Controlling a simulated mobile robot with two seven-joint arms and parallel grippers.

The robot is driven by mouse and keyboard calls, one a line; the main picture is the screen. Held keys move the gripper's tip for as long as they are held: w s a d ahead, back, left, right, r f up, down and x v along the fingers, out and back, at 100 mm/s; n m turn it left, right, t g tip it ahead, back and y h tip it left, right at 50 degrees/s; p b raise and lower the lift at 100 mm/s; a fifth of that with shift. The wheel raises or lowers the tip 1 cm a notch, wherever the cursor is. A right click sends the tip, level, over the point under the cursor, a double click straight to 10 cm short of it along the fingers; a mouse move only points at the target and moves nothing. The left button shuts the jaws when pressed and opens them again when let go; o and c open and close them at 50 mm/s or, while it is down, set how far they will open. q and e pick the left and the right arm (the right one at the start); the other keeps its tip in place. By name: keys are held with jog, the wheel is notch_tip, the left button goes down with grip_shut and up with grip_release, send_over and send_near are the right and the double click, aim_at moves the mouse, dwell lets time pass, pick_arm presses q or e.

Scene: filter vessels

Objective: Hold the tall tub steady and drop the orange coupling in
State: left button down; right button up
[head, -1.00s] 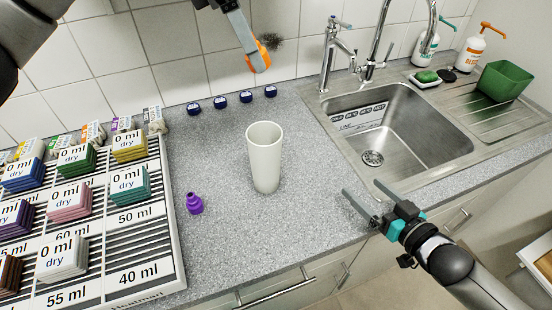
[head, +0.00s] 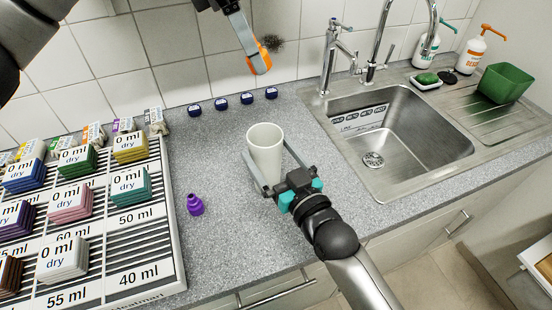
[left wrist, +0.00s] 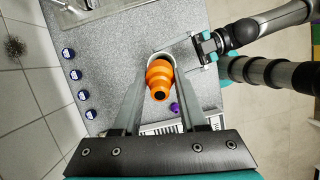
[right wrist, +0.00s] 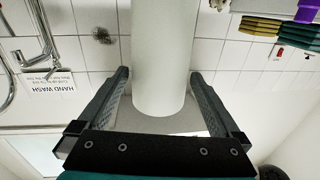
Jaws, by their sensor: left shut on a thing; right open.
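The tall white tub (head: 265,147) stands upright on the grey counter in the head view. My right gripper (head: 274,166) is open, with its fingers on either side of the tub. In the right wrist view the tub (right wrist: 161,60) lies between the two spread fingers, with a gap at least on the left side. My left gripper (head: 254,60) is shut on the orange coupling (head: 262,58) and holds it high above the counter, near the tiled wall. In the left wrist view the coupling (left wrist: 159,78) is between the fingers and hides most of the tub behind it.
A purple bottle-shaped piece (head: 195,204) stands left of the tub. Several dark blue caps (head: 220,101) line the back of the counter. A rack of labelled sponges (head: 110,262) fills the left. The sink (head: 400,140) and tap are at right.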

aim_at(258, 138)
jog(key=shift+x, duration=2.55)
jog(key=c, duration=1.2)
pick_arm(q)
notch_tip(258, 138, down, 13)
jog(key=shift+c, duration=1.8)
grip_release()
